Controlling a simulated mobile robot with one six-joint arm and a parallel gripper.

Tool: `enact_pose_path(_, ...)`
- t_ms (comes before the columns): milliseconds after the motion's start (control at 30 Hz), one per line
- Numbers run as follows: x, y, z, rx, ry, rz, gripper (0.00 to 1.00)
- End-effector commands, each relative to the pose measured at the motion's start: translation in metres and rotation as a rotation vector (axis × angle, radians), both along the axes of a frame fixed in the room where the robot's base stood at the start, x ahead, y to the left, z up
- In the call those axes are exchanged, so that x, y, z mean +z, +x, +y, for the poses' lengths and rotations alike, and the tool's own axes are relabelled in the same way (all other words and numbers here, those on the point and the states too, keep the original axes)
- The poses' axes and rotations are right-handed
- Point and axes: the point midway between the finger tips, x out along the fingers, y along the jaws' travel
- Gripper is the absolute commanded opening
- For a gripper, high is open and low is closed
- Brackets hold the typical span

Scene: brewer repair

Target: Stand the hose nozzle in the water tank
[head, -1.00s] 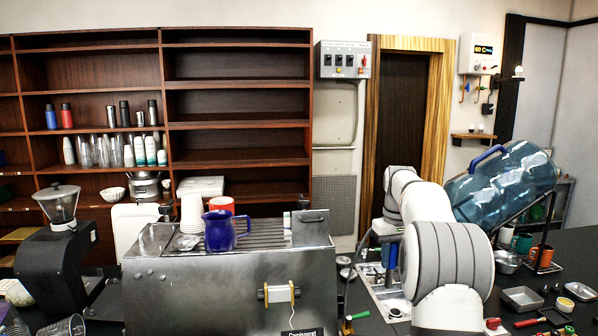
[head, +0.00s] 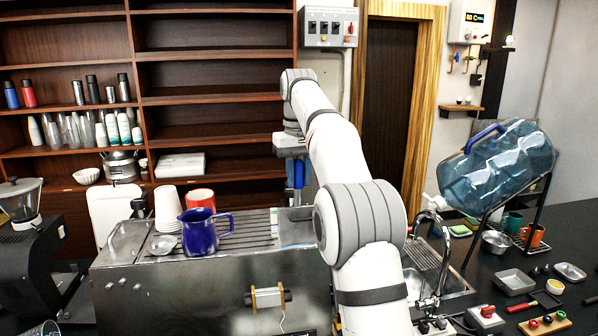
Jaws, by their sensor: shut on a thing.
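My gripper (head: 296,182), with blue fingers, hangs above the right end of the steel brewer's (head: 215,285) top. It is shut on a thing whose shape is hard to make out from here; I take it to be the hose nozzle. An open-looking bay (head: 297,228) at the right end of the brewer's top, under my gripper, may be the water tank; its inside is hidden. My gripper is apart from it and above it. My own arm covers the area just right of the bay.
A blue pitcher (head: 203,232), a red cup (head: 201,198) and stacked white cups (head: 167,208) stand on the brewer. The sink with its tap (head: 432,262) lies to the right. A large blue water bottle (head: 497,170) rests tilted on a stand. Shelves (head: 215,90) stand behind.

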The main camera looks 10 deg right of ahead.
Motion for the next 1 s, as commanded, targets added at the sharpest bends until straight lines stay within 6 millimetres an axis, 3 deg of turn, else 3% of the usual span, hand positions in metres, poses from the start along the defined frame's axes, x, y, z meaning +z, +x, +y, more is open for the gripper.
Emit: enact_pose_path(1000, -0.084, 0.0, 0.01, 0.017, 0.0, -0.001, 0.0)
